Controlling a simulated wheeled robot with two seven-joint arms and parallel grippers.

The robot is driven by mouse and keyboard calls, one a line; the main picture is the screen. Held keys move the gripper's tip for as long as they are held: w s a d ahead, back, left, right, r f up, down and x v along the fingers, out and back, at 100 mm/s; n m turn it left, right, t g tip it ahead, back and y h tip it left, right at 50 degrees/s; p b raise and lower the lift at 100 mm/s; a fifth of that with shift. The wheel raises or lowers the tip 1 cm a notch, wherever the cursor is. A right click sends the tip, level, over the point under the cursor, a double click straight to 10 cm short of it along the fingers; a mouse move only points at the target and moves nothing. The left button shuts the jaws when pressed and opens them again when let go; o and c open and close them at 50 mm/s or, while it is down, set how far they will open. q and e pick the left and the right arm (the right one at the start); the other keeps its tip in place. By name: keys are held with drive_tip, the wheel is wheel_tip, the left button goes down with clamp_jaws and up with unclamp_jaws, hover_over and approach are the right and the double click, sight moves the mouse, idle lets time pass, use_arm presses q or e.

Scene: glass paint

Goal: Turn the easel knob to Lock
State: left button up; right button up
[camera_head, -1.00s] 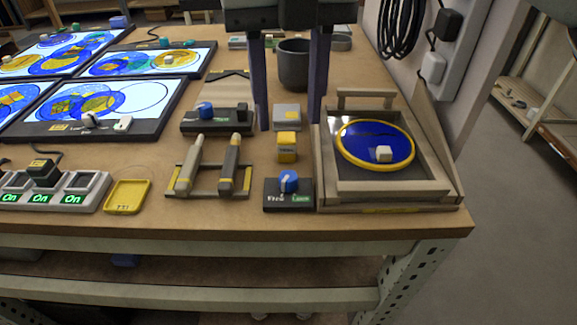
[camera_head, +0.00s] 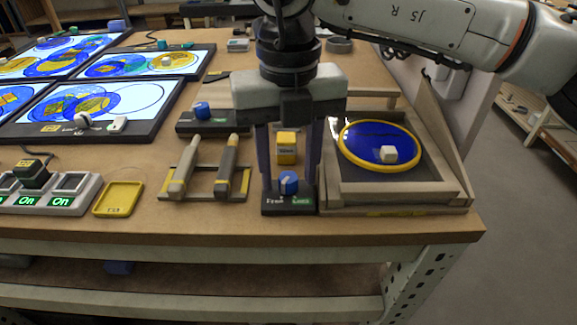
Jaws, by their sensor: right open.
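The easel knob (camera_head: 289,183) is a blue dial with a pale pointer on a small black box (camera_head: 289,203) at the table's front edge. The box has a "Free" label on the left and a green "Lock" label on the right. The pointer's exact setting is too small to tell. My right gripper (camera_head: 290,180) is open, pointing down, with its two dark fingers on either side of the knob as seen here. I cannot tell whether they touch it. The easel (camera_head: 333,195), a wooden frame with a blue yellow-rimmed disc (camera_head: 378,137), stands right of the box. My left gripper is out of view.
A yellow block (camera_head: 287,147) stands behind the knob box. A rack with two pens (camera_head: 205,195) and a yellow tray (camera_head: 118,199) are to the left. Light panels (camera_head: 97,108) and a switch strip (camera_head: 80,201) lie farther left.

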clamp_jaws()
idle(0.3)
drive_tip(key=n, duration=0.5)
drive_tip(key=shift+n, duration=0.3)
drive_tip(key=n+p, duration=0.1)
drive_tip(key=n, duration=0.5)
drive_tip(key=shift+n, duration=0.3)
unclamp_jaws()
